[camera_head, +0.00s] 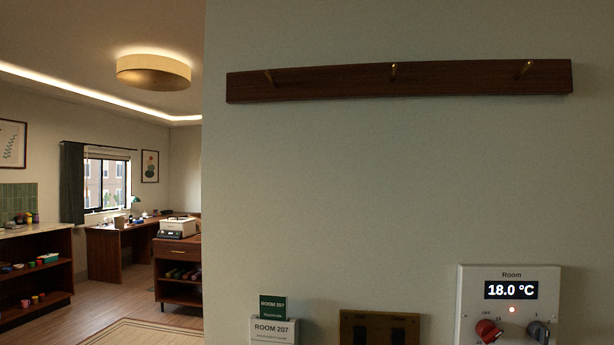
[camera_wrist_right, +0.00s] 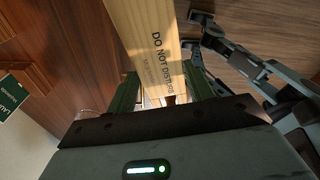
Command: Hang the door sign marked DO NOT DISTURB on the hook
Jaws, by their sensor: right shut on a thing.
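The door sign (camera_wrist_right: 150,42) is a pale yellow, wood-like board with dark lettering that reads DO NOT DISTURB, partly hidden at its lower end. My right gripper (camera_wrist_right: 158,92) is shut on it, with a green finger on each side in the right wrist view. The sign and both grippers are outside the head view. A dark wooden rail (camera_head: 330,83) high on the wall carries three brass hooks: a left hook (camera_head: 269,76), a middle hook (camera_head: 393,71) and a right hook (camera_head: 526,69). All three are bare.
Below the rail are a room-number holder (camera_head: 274,331), a dark wooden plate (camera_head: 379,328) and a thermostat panel (camera_head: 509,300). A green sign (camera_wrist_right: 11,96) shows at the wrist view's left edge. The wall between rail and panels is clear.

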